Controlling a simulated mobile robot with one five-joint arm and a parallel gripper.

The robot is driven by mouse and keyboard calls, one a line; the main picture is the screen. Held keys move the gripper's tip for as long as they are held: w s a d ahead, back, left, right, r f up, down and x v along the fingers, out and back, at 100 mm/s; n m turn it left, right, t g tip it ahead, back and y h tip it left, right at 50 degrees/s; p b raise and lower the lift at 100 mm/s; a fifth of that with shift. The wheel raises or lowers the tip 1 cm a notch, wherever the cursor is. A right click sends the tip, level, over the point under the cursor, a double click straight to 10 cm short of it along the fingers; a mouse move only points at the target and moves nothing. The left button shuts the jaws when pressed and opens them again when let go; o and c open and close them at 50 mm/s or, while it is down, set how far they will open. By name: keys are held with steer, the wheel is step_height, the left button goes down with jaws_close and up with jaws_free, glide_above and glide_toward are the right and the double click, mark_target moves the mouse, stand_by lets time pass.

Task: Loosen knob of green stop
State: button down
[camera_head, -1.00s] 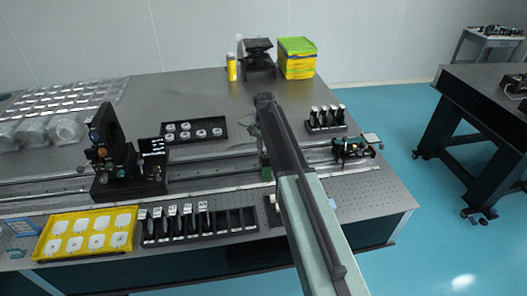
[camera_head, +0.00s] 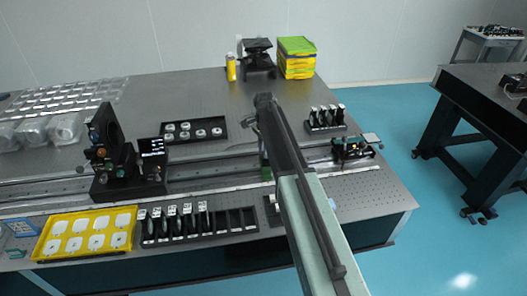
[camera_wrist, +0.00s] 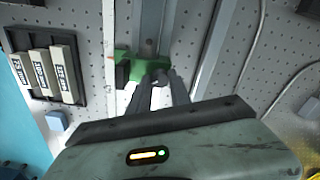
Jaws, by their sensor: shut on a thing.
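The green stop (camera_wrist: 137,66) sits on the metal rail in the wrist view. In the head view the green stop (camera_head: 266,174) is a small green patch at the left edge of my arm. My gripper (camera_wrist: 161,78) reaches the stop's near right side in the wrist view, its two dark fingers shut on the stop's knob. The fingers hide most of the knob, so its turn cannot be seen. In the head view my arm hides the fingers.
A black rack with several labelled pieces (camera_wrist: 49,72) stands left of the stop. The rail (camera_wrist: 150,22) runs away beyond it. A yellow tray (camera_head: 40,246) and a dark optics assembly (camera_head: 110,185) lie left of my arm. A small mount (camera_head: 352,150) stands on the right.

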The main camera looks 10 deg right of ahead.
stand_by(0.3)
steer(key=c, duration=1.2)
jaws_free()
steer(key=shift+r, duration=0.15)
step_height(320, 180, up, 8)
steer(key=p, duration=0.8)
steer(key=shift+f, duration=0.25)
